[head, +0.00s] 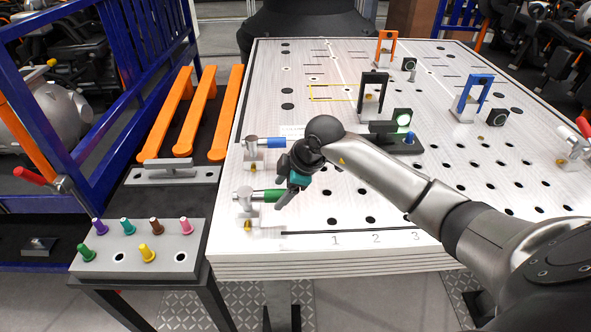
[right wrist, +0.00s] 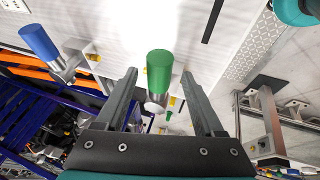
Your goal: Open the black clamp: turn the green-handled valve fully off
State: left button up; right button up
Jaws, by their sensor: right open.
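The green-handled valve (head: 244,196) is at the left front of the white perforated table, its green handle pointing right in the head view. My right gripper (head: 283,188) is at the handle's free end. In the right wrist view, the green handle (right wrist: 159,70) shows between the two open fingers (right wrist: 159,78), with a gap on each side. I cannot tell how deep it lies between them. The black clamp (head: 374,82) stands upright as a frame further back on the table, beside a dark block with a lit round face (head: 404,120). My left gripper is not in view.
A blue-handled valve (head: 265,143) sits just behind the green one; it also shows in the right wrist view (right wrist: 40,42). A red-handled valve (head: 578,140) is at the right edge. Orange (head: 386,45) and blue (head: 474,92) frames stand further back. A peg block (head: 180,262) is left.

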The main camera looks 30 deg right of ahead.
jog(key=b+v, duration=0.1)
jog(key=v, duration=1.3)
jog(key=shift+w+f, duration=0.1)
dwell(1.0)
